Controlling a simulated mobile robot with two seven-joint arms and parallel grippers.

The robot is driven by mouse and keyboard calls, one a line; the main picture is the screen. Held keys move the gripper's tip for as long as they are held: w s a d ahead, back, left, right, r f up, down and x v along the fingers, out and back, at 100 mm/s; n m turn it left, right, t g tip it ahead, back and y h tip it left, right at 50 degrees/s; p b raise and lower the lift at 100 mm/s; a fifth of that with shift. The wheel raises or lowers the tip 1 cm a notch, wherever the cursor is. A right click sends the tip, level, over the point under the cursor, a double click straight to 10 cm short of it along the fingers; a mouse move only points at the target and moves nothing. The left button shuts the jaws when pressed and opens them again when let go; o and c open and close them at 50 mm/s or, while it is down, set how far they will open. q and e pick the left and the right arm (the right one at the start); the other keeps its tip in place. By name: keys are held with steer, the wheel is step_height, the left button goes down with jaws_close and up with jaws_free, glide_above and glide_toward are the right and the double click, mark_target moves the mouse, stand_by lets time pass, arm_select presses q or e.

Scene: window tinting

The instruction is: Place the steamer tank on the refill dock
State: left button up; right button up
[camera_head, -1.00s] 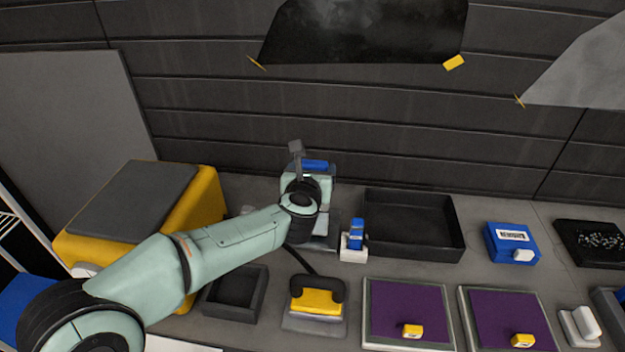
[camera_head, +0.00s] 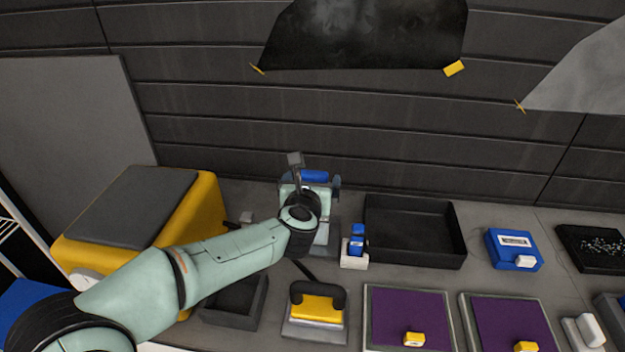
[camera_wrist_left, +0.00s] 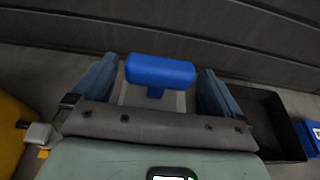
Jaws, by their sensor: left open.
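A pale tank with a blue bar handle (camera_head: 313,176), which looks like the steamer tank, is upright at the back of the bench. A grey base (camera_head: 331,239) shows below it, likely the refill dock; my wrist hides much of the contact. In the left wrist view, the blue handle (camera_wrist_left: 160,72) is between the two blue-grey fingers of my left gripper (camera_wrist_left: 157,84), with a gap on each side. The left gripper (camera_head: 312,184) is open around the tank's top. My right gripper is out of view.
A black tray (camera_head: 415,252) is just right, with a small white holder with a blue bottle (camera_head: 354,258) between. A yellow box with grey top (camera_head: 205,215) is left. A yellow tool with a dark handle (camera_head: 318,310) is in front.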

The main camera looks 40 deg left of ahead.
arm_select(q)
steer(key=v, duration=1.1)
